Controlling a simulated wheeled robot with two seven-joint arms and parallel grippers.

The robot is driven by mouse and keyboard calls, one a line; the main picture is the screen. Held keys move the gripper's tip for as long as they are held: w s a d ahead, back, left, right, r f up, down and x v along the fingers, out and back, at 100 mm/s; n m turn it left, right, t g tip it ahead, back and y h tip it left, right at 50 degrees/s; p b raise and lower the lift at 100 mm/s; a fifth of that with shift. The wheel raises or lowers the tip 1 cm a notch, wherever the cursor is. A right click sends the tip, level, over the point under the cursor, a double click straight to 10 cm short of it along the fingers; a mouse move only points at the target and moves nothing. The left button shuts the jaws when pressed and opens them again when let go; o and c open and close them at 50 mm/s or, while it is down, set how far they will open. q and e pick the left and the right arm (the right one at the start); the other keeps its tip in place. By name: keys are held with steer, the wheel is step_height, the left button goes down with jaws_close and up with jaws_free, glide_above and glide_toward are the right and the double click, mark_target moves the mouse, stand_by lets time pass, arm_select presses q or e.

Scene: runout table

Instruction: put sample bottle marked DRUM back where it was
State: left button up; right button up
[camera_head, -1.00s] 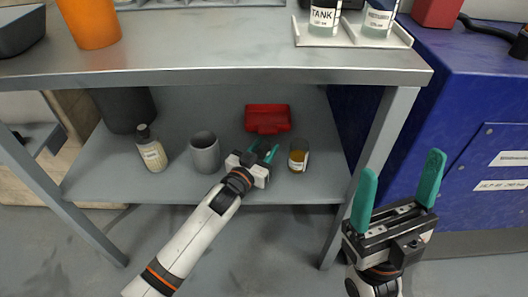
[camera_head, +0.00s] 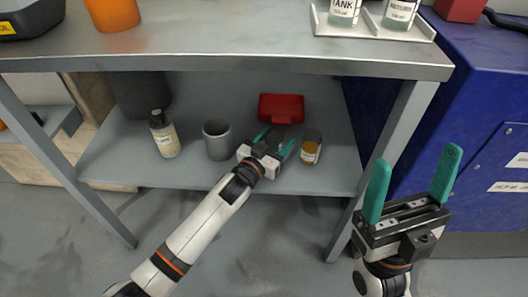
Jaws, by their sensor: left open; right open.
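My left gripper (camera_head: 275,142) is low over the lower shelf (camera_head: 215,178), its green fingers apart with nothing between them. A small jar with amber contents and a pale label (camera_head: 311,149) stands just right of its fingers, apart from them as far as I can tell. A pale-labelled bottle with a dark cap (camera_head: 164,137) stands further left on the shelf. No DRUM marking is readable on either. On the table top, a tray (camera_head: 375,32) holds a bottle marked TANK (camera_head: 344,10) and another labelled bottle (camera_head: 400,12). My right gripper (camera_head: 415,160) is open and empty, in front of the blue cabinet.
A grey cup (camera_head: 217,141) stands left of my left gripper. A red box (camera_head: 281,108) lies behind it. A dark container (camera_head: 140,95) is at the shelf's back left. The table top's front edge (camera_head: 230,63) overhangs the shelf. A blue cabinet (camera_head: 470,100) stands at right.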

arm_select(q)
steer(key=p+v, duration=0.1)
steer(key=v, duration=0.4)
steer(key=shift+p, duration=0.4)
steer(key=p+v, duration=0.1)
steer(key=v, duration=0.5)
steer(key=shift+s+a+p, duration=0.1)
steer(key=shift+s+p, duration=0.1)
steer(key=shift+p, duration=0.1)
steer(key=s+a+r+n+t+y, duration=0.1)
steer(key=s+a+r+t, duration=0.1)
steer(key=s+r, duration=0.2)
steer(key=s+a+r+n+t+y, duration=0.1)
steer(key=s+a+r+t, duration=0.1)
steer(key=r, duration=0.8)
steer(key=s+a+r+n+t+y, duration=0.1)
steer(key=s+a+r+t, duration=0.1)
steer(key=s+a+r, duration=0.2)
step_height(320, 180, up, 3)
steer(key=shift+s+f, duration=0.1)
steer(key=shift+s, duration=0.75)
arm_select(e)
steer(key=w+a+f+g+h, duration=0.1)
steer(key=w+f+g+h, duration=0.2)
steer(key=w+f+g, duration=0.4)
steer(key=w+g, duration=0.2)
steer(key=w, duration=0.1)
steer(key=shift+a+f, duration=0.25)
arm_select(q)
steer(key=shift+a, duration=0.1)
